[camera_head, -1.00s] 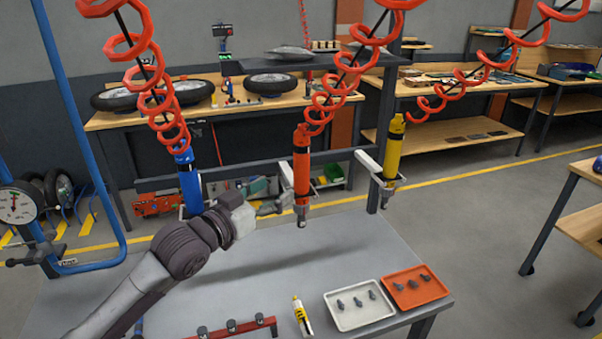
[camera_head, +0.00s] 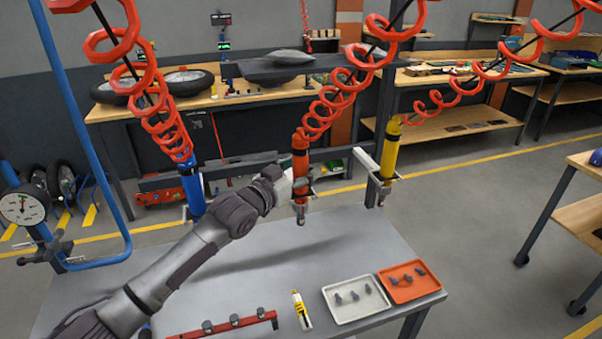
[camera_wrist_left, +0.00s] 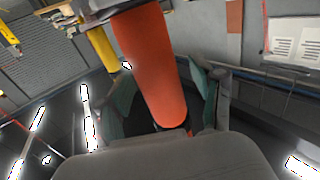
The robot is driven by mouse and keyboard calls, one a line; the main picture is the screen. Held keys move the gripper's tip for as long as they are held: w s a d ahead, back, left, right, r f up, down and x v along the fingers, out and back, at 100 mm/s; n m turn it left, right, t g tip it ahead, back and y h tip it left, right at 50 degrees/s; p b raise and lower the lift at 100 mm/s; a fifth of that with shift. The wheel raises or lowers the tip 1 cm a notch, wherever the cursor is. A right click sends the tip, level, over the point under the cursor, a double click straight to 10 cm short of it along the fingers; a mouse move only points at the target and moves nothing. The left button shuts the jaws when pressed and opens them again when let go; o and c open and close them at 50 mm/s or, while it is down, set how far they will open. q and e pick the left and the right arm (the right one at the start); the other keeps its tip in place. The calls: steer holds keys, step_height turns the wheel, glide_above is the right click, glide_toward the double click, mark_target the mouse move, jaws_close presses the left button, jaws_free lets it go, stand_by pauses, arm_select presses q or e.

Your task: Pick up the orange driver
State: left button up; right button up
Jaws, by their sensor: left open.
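The orange driver (camera_head: 300,165) hangs upright from a red coiled hose over the far side of the grey table, in a holder on the rail. My left gripper (camera_head: 296,184) reaches it from the left in the head view. In the left wrist view the orange driver (camera_wrist_left: 155,65) fills the middle, and the open fingers of my left gripper (camera_wrist_left: 163,108) stand on either side of it. I cannot tell whether the fingers touch it. My right gripper is not in view.
A blue driver (camera_head: 191,186) hangs to the left and a yellow driver (camera_head: 389,155) to the right. On the table (camera_head: 240,285) lie a white tray (camera_head: 360,311), an orange tray (camera_head: 425,293), a yellow tube (camera_head: 301,312) and a red rack (camera_head: 225,329).

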arm_select(q)
steer(key=shift+s+a, duration=0.1)
steer(key=shift+c, duration=0.3)
jaws_close()
steer(key=shift+r, duration=0.15)
